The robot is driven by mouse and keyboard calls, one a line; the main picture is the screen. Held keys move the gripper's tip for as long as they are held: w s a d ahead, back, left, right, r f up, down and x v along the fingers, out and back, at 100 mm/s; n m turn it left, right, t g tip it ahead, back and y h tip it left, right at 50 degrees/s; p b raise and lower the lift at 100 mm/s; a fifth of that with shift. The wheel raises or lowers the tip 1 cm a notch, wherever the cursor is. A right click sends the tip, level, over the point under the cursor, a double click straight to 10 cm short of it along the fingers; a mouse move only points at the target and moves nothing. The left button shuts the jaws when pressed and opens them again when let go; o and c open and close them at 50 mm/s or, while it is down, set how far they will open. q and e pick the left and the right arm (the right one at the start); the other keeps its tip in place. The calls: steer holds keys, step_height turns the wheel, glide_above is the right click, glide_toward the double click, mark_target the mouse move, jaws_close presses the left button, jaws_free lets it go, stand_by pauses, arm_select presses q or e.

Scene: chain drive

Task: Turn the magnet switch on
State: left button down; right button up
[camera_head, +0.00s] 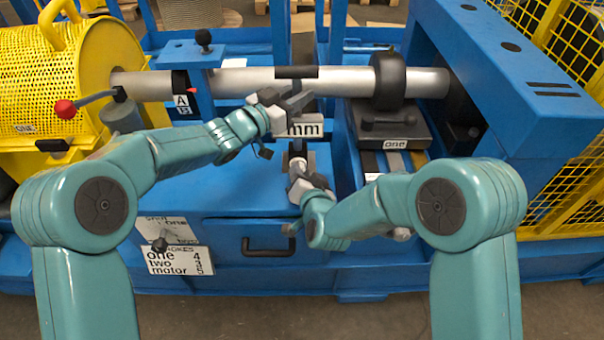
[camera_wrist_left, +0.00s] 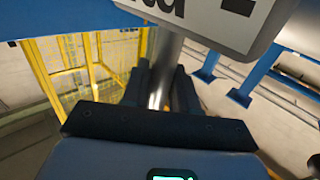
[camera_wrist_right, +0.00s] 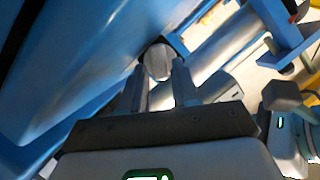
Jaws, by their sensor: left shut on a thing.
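My left gripper (camera_head: 284,104) is shut on an upright silver rod; in the left wrist view the rod (camera_wrist_left: 170,52) runs between the fingers (camera_wrist_left: 160,86). A white plate marked "mm" (camera_head: 306,130) shows just below that gripper. My right gripper (camera_head: 297,172) is lower, in front of the blue machine face. In the right wrist view its fingers (camera_wrist_right: 158,85) are apart, with a rounded silver knob with a dark rim (camera_wrist_right: 159,62) at their tips. I cannot tell whether they touch it, or surely whether it is the magnet switch. Its markings are not visible.
A long silver shaft (camera_head: 240,82) with a black collar (camera_head: 387,80) crosses behind the grippers. A yellow mesh guard (camera_head: 85,85) and red-knobbed lever (camera_head: 66,109) stand at left. A block marked "one" (camera_head: 397,130) is right. A drawer handle (camera_head: 268,246) sits below.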

steer(key=shift+w+f, duration=0.1)
steer(key=shift+w, duration=0.15)
steer(key=shift+c, duration=0.3)
jaws_close()
steer(key=shift+m+y, duration=0.3)
steer(key=shift+m, duration=0.2)
steer(key=shift+o, duration=0.3)
jaws_free()
steer(key=v, duration=1.2)
